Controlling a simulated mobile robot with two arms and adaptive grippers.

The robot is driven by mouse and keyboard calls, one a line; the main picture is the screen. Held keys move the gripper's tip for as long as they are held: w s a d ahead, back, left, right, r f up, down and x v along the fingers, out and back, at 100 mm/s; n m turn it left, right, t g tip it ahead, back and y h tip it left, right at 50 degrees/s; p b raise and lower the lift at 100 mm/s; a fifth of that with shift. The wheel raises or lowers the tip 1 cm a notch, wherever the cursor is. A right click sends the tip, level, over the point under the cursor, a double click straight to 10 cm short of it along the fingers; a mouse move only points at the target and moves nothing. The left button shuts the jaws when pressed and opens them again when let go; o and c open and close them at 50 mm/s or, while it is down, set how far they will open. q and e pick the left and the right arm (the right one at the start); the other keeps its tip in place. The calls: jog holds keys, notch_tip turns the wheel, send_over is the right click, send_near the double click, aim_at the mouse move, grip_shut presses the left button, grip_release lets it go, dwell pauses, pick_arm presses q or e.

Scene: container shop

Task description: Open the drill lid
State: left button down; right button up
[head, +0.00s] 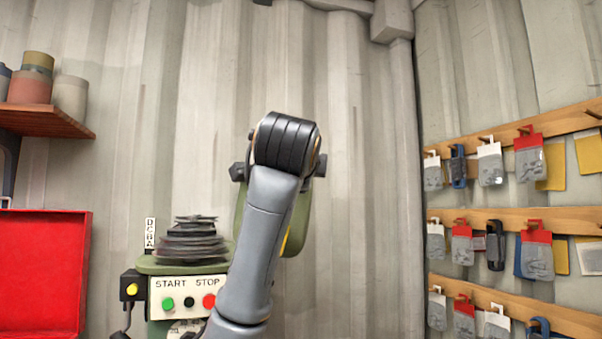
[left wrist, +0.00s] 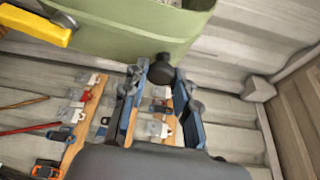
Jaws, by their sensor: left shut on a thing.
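The green drill lid (head: 298,228) stands raised and roughly upright to the right of the stepped black pulley (head: 190,240), which is exposed on top of the green drill body. My left arm covers much of the lid in the head view, so my fingers are hidden there. In the left wrist view, the green lid (left wrist: 150,28) is at the top, with a black knob (left wrist: 160,68) on its edge. My left gripper (left wrist: 161,78) has its blue fingers on either side of this knob and is shut on it. My right gripper is in neither view.
The START/STOP panel (head: 188,297) is on the drill's front. A red board (head: 42,275) is at the left, below a shelf (head: 45,121) with pots. Wooden racks (head: 515,222) with hanging packets line the right wall. Bare corrugated wall (head: 370,170) is behind.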

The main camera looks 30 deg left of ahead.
pick_arm(q)
jog(key=shift+s+a+r, duration=0.1)
jog(key=shift+r, duration=0.1)
jog(key=c, duration=1)
grip_release()
jog(key=shift+c, duration=0.2)
jog(key=shift+s+a, duration=0.1)
jog(key=shift+s, duration=0.05)
jog(key=v, duration=0.7)
jog(key=shift+s, duration=0.2)
jog(key=shift+f, duration=0.1)
